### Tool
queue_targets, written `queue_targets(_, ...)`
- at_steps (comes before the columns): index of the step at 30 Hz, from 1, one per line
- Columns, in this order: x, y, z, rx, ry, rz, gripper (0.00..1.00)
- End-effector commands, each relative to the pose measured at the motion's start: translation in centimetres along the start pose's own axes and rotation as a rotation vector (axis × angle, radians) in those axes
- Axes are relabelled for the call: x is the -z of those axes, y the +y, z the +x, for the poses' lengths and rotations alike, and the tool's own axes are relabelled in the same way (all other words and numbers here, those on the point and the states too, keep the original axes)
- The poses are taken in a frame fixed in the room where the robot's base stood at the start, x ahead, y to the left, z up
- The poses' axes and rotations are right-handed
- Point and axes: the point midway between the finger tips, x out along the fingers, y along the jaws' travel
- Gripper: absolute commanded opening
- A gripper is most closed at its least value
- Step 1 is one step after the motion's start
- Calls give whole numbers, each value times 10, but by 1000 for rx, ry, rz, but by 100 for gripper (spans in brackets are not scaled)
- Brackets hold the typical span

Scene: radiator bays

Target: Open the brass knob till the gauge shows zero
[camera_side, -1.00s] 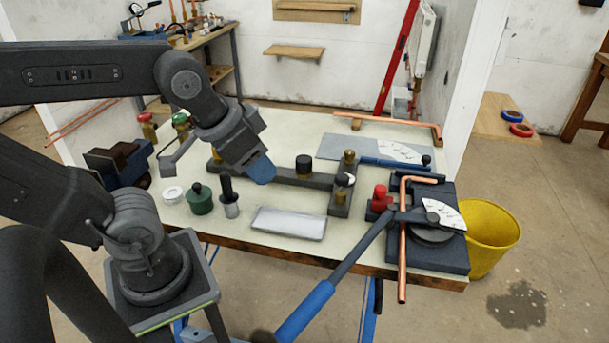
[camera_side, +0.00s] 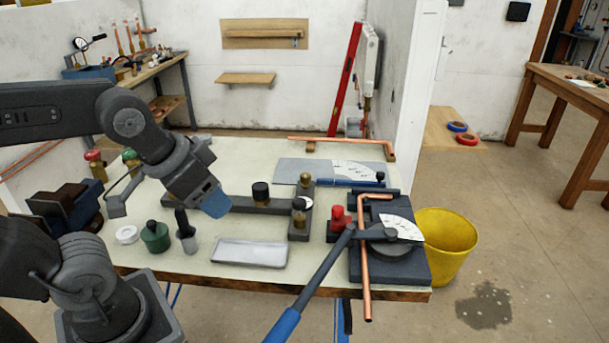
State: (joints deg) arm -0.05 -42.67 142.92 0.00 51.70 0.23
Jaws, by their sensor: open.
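A dark grey pipe rig (camera_side: 265,206) lies on the bench, with a cross piece at its right end. A brass knob (camera_side: 305,180) stands at the far end of that cross piece. A second brass fitting (camera_side: 299,204) stands nearer, and I cannot tell which one the task means. A small white dial face (camera_side: 309,201), perhaps the gauge, shows partly behind the nearer fitting; its reading is too small to see. A black-topped fitting (camera_side: 261,190) stands mid-rig. My gripper (camera_side: 215,204), with blue fingertips, is open and empty by the rig's left part, apart from both brass pieces.
A pale tray (camera_side: 250,252) lies in front of the rig. A green pot (camera_side: 155,237) and dark-handled tool (camera_side: 184,225) stand left of it. A red-capped fitting (camera_side: 340,218) and a pipe bender (camera_side: 388,262) with a long handle crowd the right. A yellow bucket (camera_side: 446,246) stands beyond.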

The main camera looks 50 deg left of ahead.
Motion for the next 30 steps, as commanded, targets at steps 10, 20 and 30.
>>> queue_targets(10,100,-23,2,15,-129,144,57)
queue_targets(20,213,-76,59,-24,-294,343,57)
queue_targets(30,272,-149,163,-125,-437,527,57)
